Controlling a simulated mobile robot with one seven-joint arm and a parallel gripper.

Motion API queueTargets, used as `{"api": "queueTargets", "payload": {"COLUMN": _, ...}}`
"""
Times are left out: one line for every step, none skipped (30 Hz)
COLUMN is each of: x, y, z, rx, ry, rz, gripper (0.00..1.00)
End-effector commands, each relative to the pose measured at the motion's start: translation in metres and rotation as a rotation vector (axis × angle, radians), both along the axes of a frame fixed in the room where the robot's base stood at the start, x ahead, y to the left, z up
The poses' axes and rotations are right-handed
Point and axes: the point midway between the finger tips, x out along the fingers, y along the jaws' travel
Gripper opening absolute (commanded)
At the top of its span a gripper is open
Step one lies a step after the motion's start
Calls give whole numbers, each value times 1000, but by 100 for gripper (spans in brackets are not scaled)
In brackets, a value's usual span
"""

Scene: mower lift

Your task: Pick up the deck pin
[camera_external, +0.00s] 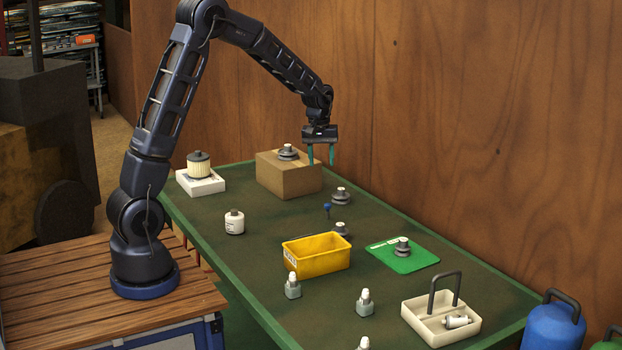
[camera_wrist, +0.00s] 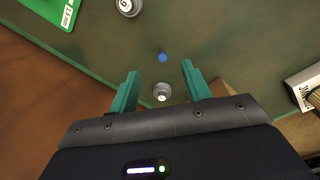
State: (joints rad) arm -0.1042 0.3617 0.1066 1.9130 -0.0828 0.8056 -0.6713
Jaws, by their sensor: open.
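The deck pin (camera_external: 327,210) looks like a small blue knob on a thin dark shank, standing upright on the green table in the external view. Its blue head also shows in the wrist view (camera_wrist: 162,57), ahead of the fingertips and roughly centred between them. My gripper (camera_external: 321,161) is open and empty, high above the table beside the cardboard box. Its two teal fingers show in the wrist view (camera_wrist: 160,82). The pin is below the gripper and apart from it. Its shank is hidden in the wrist view.
A grey pulley (camera_external: 341,196) stands behind the pin, another (camera_external: 341,229) in front. A cardboard box (camera_external: 289,180) with a pulley on top stands behind left. A yellow bin (camera_external: 317,256), green mat (camera_external: 425,258), white jar (camera_external: 234,222) and white caddy (camera_external: 441,318) stand around.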

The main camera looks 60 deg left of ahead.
Motion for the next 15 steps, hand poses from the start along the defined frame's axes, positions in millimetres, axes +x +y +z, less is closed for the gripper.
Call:
{"api": "queueTargets", "payload": {"x": 9, "y": 6, "z": -17, "rx": 0, "ry": 15, "rz": 26, "gripper": 48}}
{"api": "queueTargets", "payload": {"x": 15, "y": 9, "z": -25, "rx": -1, "ry": 21, "rz": 42, "gripper": 48}}
{"api": "queueTargets", "payload": {"x": 21, "y": 13, "z": -36, "rx": -1, "ry": 30, "rz": 62, "gripper": 48}}
{"api": "queueTargets", "payload": {"x": 25, "y": 16, "z": -45, "rx": -1, "ry": 35, "rz": 77, "gripper": 48}}
{"api": "queueTargets", "payload": {"x": 29, "y": 19, "z": -52, "rx": -1, "ry": 39, "rz": 92, "gripper": 48}}
{"api": "queueTargets", "payload": {"x": 34, "y": 22, "z": -62, "rx": 0, "ry": 46, "rz": 108, "gripper": 48}}
{"api": "queueTargets", "payload": {"x": 38, "y": 25, "z": -69, "rx": 0, "ry": 50, "rz": 120, "gripper": 48}}
{"api": "queueTargets", "payload": {"x": 41, "y": 27, "z": -74, "rx": 1, "ry": 53, "rz": 131, "gripper": 48}}
{"api": "queueTargets", "payload": {"x": 44, "y": 29, "z": -82, "rx": 1, "ry": 58, "rz": 143, "gripper": 48}}
{"api": "queueTargets", "payload": {"x": 46, "y": 31, "z": -86, "rx": 1, "ry": 60, "rz": 151, "gripper": 48}}
{"api": "queueTargets", "payload": {"x": 48, "y": 32, "z": -90, "rx": 1, "ry": 62, "rz": 158, "gripper": 48}}
{"api": "queueTargets", "payload": {"x": 49, "y": 34, "z": -95, "rx": 2, "ry": 65, "rz": 166, "gripper": 48}}
{"api": "queueTargets", "payload": {"x": 51, "y": 35, "z": -97, "rx": 2, "ry": 66, "rz": 170, "gripper": 48}}
{"api": "queueTargets", "payload": {"x": 51, "y": 35, "z": -99, "rx": 2, "ry": 67, "rz": 173, "gripper": 48}}
{"api": "queueTargets", "payload": {"x": 52, "y": 36, "z": -101, "rx": 3, "ry": 68, "rz": 176, "gripper": 48}}
